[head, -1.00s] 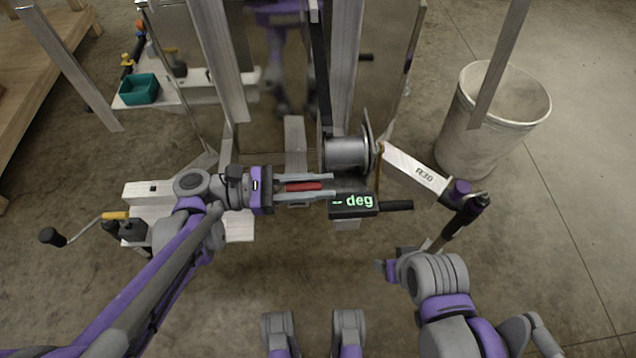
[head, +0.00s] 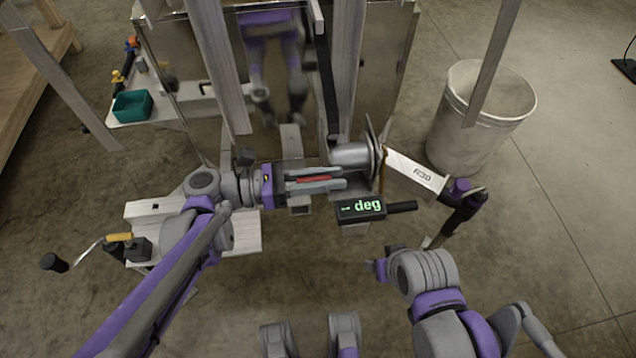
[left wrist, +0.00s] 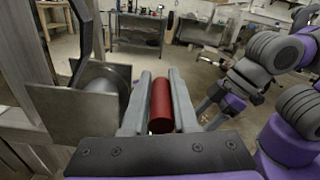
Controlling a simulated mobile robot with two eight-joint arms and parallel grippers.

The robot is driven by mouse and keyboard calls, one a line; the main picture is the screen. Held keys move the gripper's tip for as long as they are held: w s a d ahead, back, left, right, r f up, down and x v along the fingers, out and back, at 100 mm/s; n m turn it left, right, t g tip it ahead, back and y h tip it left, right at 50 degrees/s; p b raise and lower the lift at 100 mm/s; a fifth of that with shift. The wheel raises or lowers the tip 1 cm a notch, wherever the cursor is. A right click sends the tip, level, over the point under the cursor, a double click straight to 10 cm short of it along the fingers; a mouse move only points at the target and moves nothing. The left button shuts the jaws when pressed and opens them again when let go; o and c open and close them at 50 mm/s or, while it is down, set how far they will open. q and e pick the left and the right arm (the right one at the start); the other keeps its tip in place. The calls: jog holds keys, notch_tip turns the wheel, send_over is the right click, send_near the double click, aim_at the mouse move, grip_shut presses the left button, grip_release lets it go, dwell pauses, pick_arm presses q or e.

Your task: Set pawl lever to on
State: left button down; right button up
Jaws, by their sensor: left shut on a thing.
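A red cylindrical grip (head: 313,179), which I take to be the pawl lever, lies just left of the winch drum (head: 350,155) in the head view. My left gripper (head: 318,180) is shut on it, one finger on each side. The left wrist view shows the red grip (left wrist: 161,105) lengthwise between the two fingers (left wrist: 160,98). The lever's root and the pawl are hidden, so its on or off setting cannot be read.
A black readout (head: 361,208) showing "deg" sits below the drum. A crank arm marked R30 (head: 412,172) with a dark handle reaches right. A pale bin (head: 480,125) is at right. Open floor lies in front.

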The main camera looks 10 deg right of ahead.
pick_arm(q)
jog(key=w+n, duration=0.2)
jog(key=shift+w+r+n, duration=0.3)
jog(key=shift+r+n, duration=0.1)
jog(key=shift+w+r+n, duration=0.1)
jog(key=shift+w+n, duration=0.65)
jog(key=shift+n, duration=0.15)
jog(key=shift+w+f+n+b, duration=0.2)
jog(key=shift+w+n, duration=0.45)
jog(key=shift+w, duration=0.25)
jog(key=shift+w+f+n+b, duration=0.1)
jog(key=shift+w+n+b, duration=0.1)
jog(key=shift+w+n, duration=0.55)
jog(key=shift+w, duration=0.15)
jog(key=c, duration=0.7)
grip_release()
jog(key=shift+w, duration=0.1)
jog(key=shift+c, duration=0.2)
jog(key=shift+a, duration=0.1)
